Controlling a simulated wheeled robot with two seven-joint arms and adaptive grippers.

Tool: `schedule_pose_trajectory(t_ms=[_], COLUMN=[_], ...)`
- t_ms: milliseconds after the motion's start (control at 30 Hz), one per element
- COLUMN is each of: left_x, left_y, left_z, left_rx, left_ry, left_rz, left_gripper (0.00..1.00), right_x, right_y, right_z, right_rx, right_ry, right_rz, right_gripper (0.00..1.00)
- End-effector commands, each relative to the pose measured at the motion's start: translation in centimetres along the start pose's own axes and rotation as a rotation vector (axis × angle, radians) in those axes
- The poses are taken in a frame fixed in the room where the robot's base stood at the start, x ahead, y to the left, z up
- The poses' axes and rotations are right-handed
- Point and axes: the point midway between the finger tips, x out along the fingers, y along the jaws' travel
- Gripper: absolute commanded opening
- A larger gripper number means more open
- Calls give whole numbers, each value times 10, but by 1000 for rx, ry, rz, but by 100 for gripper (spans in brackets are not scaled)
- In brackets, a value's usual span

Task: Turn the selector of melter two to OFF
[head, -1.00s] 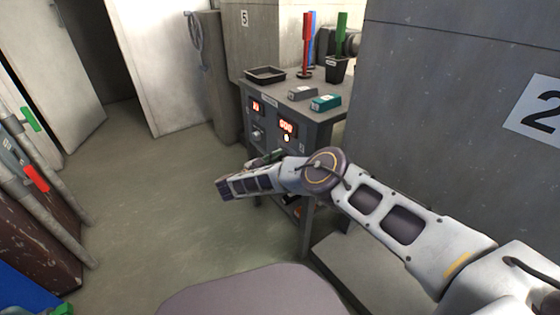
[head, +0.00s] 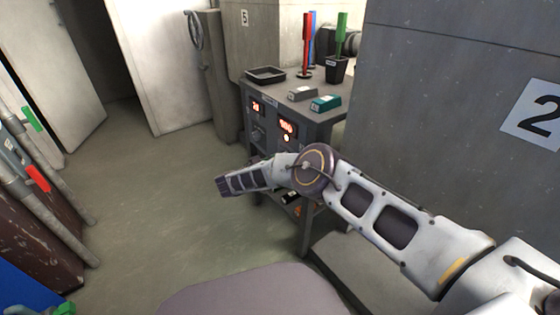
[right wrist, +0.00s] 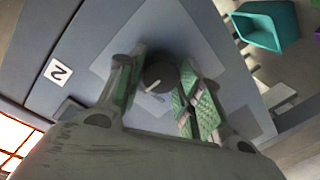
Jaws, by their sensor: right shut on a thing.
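In the right wrist view a dark round selector knob (right wrist: 160,72) with a white pointer mark sits on a grey panel beside a white label "2" (right wrist: 59,72). My right gripper (right wrist: 158,84) has one finger on each side of the knob and is shut on it. The pointer mark slants toward the lower left of that view. In the head view the cabinet (head: 322,118) carries a lit display (head: 287,127) with a lit lamp below it. My right forearm and wrist hide the selector and most of my right gripper there. My left gripper is not in view.
A second lit display (head: 256,107) and a knob are on the cabinet's left part. A black tray (head: 265,75), a grey box (head: 301,94), a teal box (head: 326,103) and a pot (head: 337,70) stand on top. A grey wall (head: 440,120) marked 2 is close at right.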

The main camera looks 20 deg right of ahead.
Motion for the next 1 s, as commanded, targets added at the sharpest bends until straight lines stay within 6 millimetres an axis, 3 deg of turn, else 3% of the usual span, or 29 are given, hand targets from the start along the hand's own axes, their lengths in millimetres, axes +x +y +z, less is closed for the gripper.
schedule_pose_trajectory(t_ms=[1000], left_x=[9], left_y=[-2], left_z=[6], left_rx=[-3], left_ry=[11], left_rz=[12], left_gripper=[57], right_x=[-1], right_y=[-3], right_z=[0], right_rx=[-728], right_ry=[-48], right_rz=[7], right_gripper=[12])
